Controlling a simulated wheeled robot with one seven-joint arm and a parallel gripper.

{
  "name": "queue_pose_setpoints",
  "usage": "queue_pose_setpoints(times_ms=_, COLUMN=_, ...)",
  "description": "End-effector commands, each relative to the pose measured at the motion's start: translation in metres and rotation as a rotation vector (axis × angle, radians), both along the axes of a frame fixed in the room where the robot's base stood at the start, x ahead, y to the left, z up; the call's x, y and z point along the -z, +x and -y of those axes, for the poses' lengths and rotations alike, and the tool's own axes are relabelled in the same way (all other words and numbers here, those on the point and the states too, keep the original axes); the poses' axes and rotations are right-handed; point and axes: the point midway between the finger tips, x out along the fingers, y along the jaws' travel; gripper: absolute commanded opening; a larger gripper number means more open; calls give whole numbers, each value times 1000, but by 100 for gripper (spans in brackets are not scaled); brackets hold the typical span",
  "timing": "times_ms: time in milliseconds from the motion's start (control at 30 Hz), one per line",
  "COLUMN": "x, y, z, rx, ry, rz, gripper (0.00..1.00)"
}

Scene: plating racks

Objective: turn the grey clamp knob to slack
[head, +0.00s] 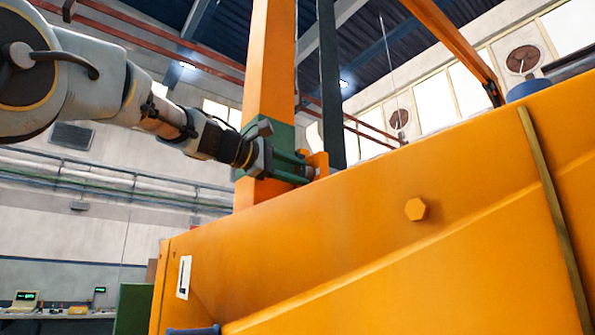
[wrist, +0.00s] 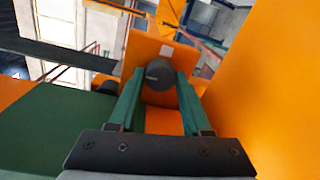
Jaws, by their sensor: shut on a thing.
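The grey clamp knob (wrist: 160,74) is a dark round knob in front of an orange plate (wrist: 144,48) in the wrist view. My gripper (wrist: 160,86) has its two green fingers on either side of the knob, closed on it. A small pale patch (wrist: 167,51) shows on the plate just above the knob. In the head view my gripper (head: 308,170) reaches in from the left to a small orange bracket (head: 319,160) at the top edge of the orange body. The knob is mostly hidden there between the fingers, and its turn angle cannot be read.
A large orange body (head: 390,240) with a hex bolt (head: 416,209) fills the lower right. An orange post (head: 270,60) with a green block (head: 283,133) rises close behind my gripper. An orange wall (wrist: 265,90) stands close on the right in the wrist view.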

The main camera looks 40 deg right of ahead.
Motion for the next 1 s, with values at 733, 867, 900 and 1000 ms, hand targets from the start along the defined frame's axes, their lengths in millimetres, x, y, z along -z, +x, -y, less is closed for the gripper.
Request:
queue_pose_setpoints(times_ms=733, x=0, y=0, z=0, rx=0, ry=0, rz=0, gripper=78)
queue_pose_setpoints(times_ms=867, x=1, y=1, z=-4, rx=-1, ry=-1, rz=0, gripper=78)
queue_pose_setpoints(times_ms=900, x=1, y=1, z=-7, rx=-2, ry=-1, rz=1, gripper=78)
queue_pose_setpoints(times_ms=1000, x=2, y=2, z=-21, rx=-3, ry=-1, rz=2, gripper=78)
